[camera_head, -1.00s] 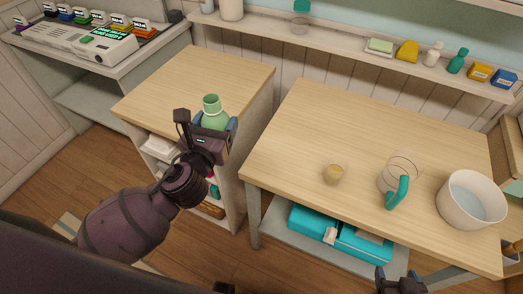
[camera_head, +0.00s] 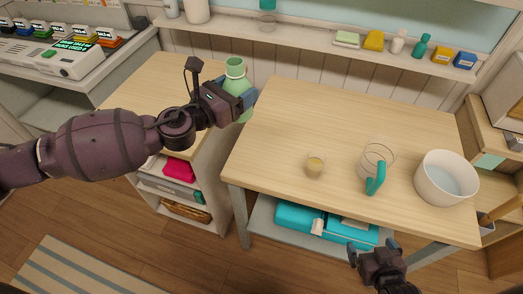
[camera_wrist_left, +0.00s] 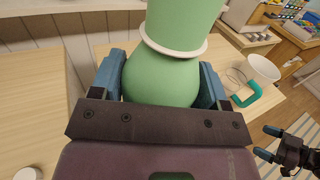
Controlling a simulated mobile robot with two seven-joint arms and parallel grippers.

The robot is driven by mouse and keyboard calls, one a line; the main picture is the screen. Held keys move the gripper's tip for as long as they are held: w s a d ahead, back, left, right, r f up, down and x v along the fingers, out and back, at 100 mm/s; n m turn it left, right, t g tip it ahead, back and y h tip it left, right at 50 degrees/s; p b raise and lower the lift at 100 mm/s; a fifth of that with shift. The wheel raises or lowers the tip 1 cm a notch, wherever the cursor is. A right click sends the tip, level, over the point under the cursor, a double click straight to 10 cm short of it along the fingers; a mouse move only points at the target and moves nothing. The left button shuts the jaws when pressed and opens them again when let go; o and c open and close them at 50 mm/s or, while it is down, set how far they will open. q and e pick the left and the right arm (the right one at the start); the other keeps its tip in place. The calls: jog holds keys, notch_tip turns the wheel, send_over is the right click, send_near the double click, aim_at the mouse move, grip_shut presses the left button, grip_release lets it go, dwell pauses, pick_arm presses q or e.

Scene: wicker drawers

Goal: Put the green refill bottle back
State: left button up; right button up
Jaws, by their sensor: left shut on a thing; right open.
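The green refill bottle (camera_head: 237,84) is upright, held in my left gripper (camera_head: 240,103) near the gap between the two wooden worktops. In the left wrist view the bottle (camera_wrist_left: 165,80) fills the space between the blue fingers of the gripper (camera_wrist_left: 162,85), which are shut on its body. Its lower end is partly hidden by the gripper. My right gripper (camera_head: 372,250) is open and empty, low in front of the right table. It also shows at the right edge of the left wrist view (camera_wrist_left: 275,143).
A wall shelf (camera_head: 310,38) holds bottles and boxes. Open shelves (camera_head: 180,190) sit under the left worktop. The right table's left half is clear.

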pick_arm(q)
jog(key=shift+w+d+r+m+g+h, duration=0.15)
jog(key=shift+w+d+m+g+h, duration=0.15)
jog(key=shift+d+m+g+h, duration=0.15)
jog(key=shift+w+d+r+m+g+h, duration=0.15)
jog(key=shift+w+d+m+g+h, duration=0.15)
jog(key=shift+d, duration=0.25)
jog(key=shift+w+d+m+g+h, duration=1)
jog(key=shift+d+m+g+h, duration=0.15)
jog(key=shift+d+g, duration=0.6)
notch_tip(320, 180, down, 19)
jog(key=b, duration=0.7)
jog(key=shift+f, duration=0.3)
pick_arm(e)
jog(key=shift+w+a+f, duration=0.1)
jog(key=shift+w+f, duration=0.1)
jog(key=shift+f, duration=0.65)
jog(key=shift+w+a+f, duration=0.15)
jog(key=shift+f, duration=0.7)
jog(key=shift+w+a+f, duration=0.1)
jog(key=shift+w+f, duration=0.1)
jog(key=shift+f, duration=0.65)
